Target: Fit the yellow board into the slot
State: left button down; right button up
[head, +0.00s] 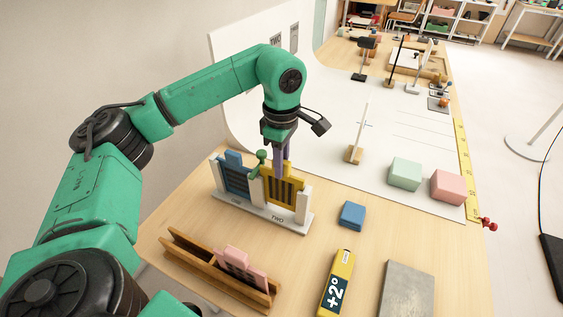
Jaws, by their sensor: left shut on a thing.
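The yellow board (271,190), with dark upright bars, stands upright between the white posts at the right half of the white stand (297,222), above the label "TWO". My left gripper (281,172) points down and is shut on its top edge. I cannot tell whether the board's bottom edge sits fully in the slot. A blue board (235,180) stands in the left half of the stand. A green knobbed piece (260,160) shows between the two boards. My right gripper is not in view.
A wooden rack (205,262) holding a pink board (240,266) is in front. A blue block (352,214), a yellow "+2°" bar (345,265) and a grey slab (406,290) lie to the right. Green (404,173) and pink (447,186) blocks and a small upright stand (354,154) are behind.

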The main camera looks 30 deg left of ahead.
pick_arm(q)
jog(key=shift+f+b, duration=0.85)
jog(key=shift+f, duration=0.4)
jog(key=c, duration=0.7)
grip_release()
notch_tip(320, 180, up, 8)
jog(key=shift+r, duration=0.1)
notch_tip(320, 180, up, 6)
jog(key=shift+r+p, duration=0.25)
jog(key=shift+p, duration=0.9)
